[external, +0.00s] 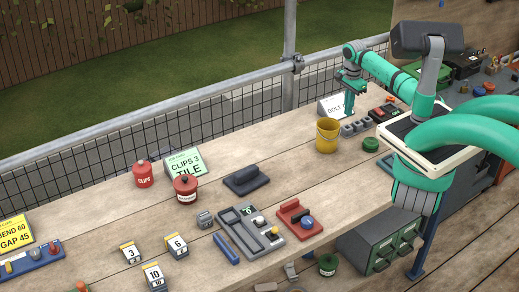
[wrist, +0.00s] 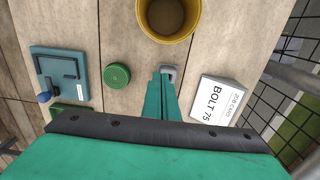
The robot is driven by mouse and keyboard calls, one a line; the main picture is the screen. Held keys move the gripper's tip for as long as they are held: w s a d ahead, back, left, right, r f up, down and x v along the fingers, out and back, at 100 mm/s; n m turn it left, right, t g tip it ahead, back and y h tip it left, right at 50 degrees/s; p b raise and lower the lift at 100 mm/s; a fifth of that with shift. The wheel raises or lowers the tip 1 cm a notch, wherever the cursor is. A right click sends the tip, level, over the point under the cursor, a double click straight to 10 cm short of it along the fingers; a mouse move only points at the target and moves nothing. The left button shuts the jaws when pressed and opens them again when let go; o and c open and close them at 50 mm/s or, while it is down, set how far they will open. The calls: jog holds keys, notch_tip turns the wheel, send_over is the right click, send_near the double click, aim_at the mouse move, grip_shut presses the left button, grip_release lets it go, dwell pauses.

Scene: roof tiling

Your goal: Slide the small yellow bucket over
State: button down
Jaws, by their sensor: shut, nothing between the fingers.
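The small yellow bucket (external: 327,136) stands upright on the wooden bench, near its far edge. In the wrist view the bucket (wrist: 168,38) shows from above at the top edge, partly cut off, with its open mouth facing the camera. My gripper (external: 350,113) is shut and empty, pointing down a little to the right of the bucket in the external view. In the wrist view the closed fingertips (wrist: 162,72) are below the bucket's rim, with a visible gap between them. I cannot tell their exact height above the bench.
A BOLT job card (wrist: 214,101) stands behind. The bench left of the bucket (external: 285,150) is clear.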

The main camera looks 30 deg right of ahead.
jog(key=a+f, duration=0.4)
jog(key=shift+f, duration=0.35)
jog(key=a, duration=2)
jog(key=shift+a, duration=0.2)
jog(key=d+r, duration=0.4)
jog(key=r, duration=0.6)
